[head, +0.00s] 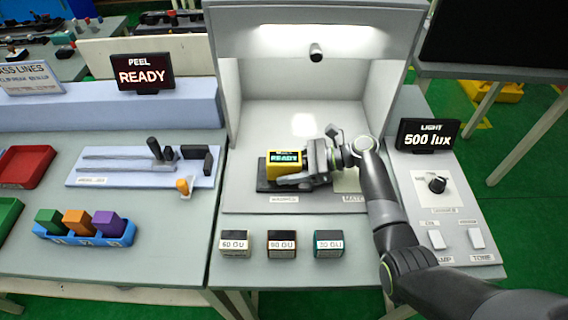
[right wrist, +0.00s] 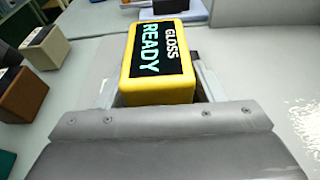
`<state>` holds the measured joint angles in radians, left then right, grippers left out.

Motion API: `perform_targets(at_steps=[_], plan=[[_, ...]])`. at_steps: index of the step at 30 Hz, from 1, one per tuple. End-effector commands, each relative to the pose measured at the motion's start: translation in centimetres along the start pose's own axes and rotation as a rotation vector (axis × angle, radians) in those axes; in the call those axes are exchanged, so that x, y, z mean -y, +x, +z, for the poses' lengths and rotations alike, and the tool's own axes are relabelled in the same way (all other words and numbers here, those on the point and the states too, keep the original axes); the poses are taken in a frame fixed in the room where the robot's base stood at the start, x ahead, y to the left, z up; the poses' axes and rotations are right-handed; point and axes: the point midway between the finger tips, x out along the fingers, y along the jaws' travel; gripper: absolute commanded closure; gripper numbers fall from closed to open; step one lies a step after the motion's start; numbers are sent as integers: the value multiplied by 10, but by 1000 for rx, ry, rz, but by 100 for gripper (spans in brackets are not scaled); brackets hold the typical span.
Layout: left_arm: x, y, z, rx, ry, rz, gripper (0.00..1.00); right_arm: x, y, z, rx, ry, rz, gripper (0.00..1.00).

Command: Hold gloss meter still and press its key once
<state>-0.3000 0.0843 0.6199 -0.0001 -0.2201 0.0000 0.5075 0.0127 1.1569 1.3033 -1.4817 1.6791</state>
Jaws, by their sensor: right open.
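The gloss meter (head: 285,157) is a yellow block with a dark display reading "GLOSS READY". It sits on a dark pad (head: 262,181) inside the light booth. In the right wrist view the meter (right wrist: 158,62) is straight ahead, upper middle, its display facing up. My right gripper (head: 296,166) is open and low at the meter's right end, with a finger along its near side. In the right wrist view parts of the fingers show on both sides of the meter; contact cannot be told. The key cannot be made out. My left gripper is not in view.
Three small labelled blocks (head: 282,244) stand in front of the booth (head: 222,130). A light panel (head: 440,205) with a knob and two switches is at right. A blue rack (head: 85,236) of coloured blocks and a peel fixture (head: 145,167) are at left.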

Motion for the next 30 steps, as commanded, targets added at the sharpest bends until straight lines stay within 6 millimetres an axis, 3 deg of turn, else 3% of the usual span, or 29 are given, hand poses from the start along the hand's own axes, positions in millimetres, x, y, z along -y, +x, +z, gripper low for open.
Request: perform_targets(at_steps=[4,10,12,27,30], plan=[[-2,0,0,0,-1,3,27,0,0,0,0,0,0,38],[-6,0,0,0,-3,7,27,0,0,0,0,0,0,63],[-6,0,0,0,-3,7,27,0,0,0,0,0,0,66],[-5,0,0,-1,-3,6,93,0,0,0,-1,0,0,66],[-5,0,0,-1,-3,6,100,0,0,0,-1,0,0,66]])
